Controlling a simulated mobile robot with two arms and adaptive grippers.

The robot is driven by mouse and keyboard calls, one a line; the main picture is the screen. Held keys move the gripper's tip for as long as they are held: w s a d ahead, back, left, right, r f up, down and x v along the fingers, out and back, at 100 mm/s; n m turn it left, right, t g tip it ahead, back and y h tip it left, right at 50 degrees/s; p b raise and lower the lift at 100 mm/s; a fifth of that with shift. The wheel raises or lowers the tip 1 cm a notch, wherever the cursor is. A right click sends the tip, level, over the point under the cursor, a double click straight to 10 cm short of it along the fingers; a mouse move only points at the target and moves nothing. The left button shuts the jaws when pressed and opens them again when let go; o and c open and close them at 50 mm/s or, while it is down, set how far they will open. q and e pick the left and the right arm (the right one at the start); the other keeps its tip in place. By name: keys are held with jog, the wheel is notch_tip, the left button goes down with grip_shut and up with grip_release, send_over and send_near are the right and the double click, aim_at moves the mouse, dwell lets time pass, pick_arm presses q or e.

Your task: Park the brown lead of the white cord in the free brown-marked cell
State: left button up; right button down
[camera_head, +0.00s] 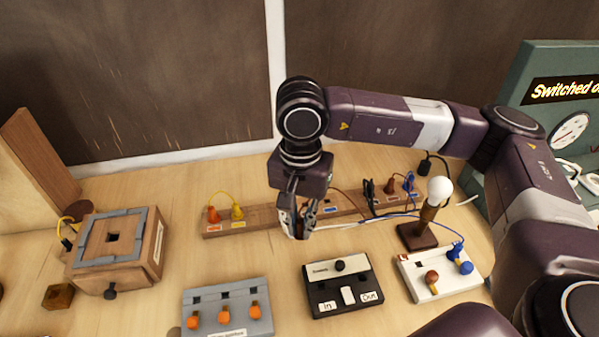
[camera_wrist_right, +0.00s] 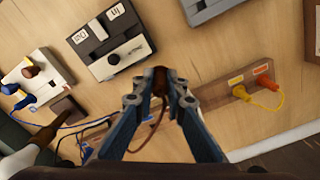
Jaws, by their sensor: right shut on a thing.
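My right gripper (camera_head: 300,228) points down just in front of the wooden rail (camera_head: 268,219), left of its middle. In the wrist view the right gripper (camera_wrist_right: 160,84) is shut on a brown plug (camera_wrist_right: 160,76), the end of a brown lead (camera_wrist_right: 155,133) that loops back towards the rail. The plug is held above the table, apart from the rail. The rail carries orange (camera_head: 213,214) and yellow (camera_head: 237,211) plugs at its left end, and brown (camera_head: 389,185) and blue (camera_head: 408,182) plugs at its right. The gripper hides some middle cells, and I cannot make out a free brown-marked one. My left gripper is out of view.
A black In/Out box (camera_head: 375,284), a grey block with orange knobs (camera_head: 207,294) and a white block (camera_head: 415,263) with brown and blue plugs stand in front. A bulb lamp (camera_head: 439,190) stands right, a wooden box (camera_head: 146,235) left. Thin cords cross beside the rail.

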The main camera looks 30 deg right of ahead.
jog(key=w+d+m+p, duration=0.2)
jog(key=w+m, duration=0.4)
jog(key=m, duration=0.9)
jog(key=w+d+m+p, duration=0.1)
jog(key=w+d+m, duration=0.35)
jog(key=m, duration=0.95)
jog(key=shift+w+d+f+m+b, duration=0.5)
jog(key=shift+f+m, duration=0.8)
jog(key=shift+m, duration=1.3)
jog(key=shift+w+d+f+m+b, duration=0.2)
jog(key=shift+w+f+m, duration=0.8)
jog(key=shift+m, duration=1.6)
jog(key=shift+w+d+f+m+b, duration=0.35)
jog(key=shift+f+m, duration=1.2)
jog(key=shift+m, duration=1.05)
jog(key=shift+w+f+b, duration=0.1)
jog(key=shift+f+b, duration=0.2)
jog(key=shift+f, duration=0.5)
jog(key=shift+f, duration=0.55)
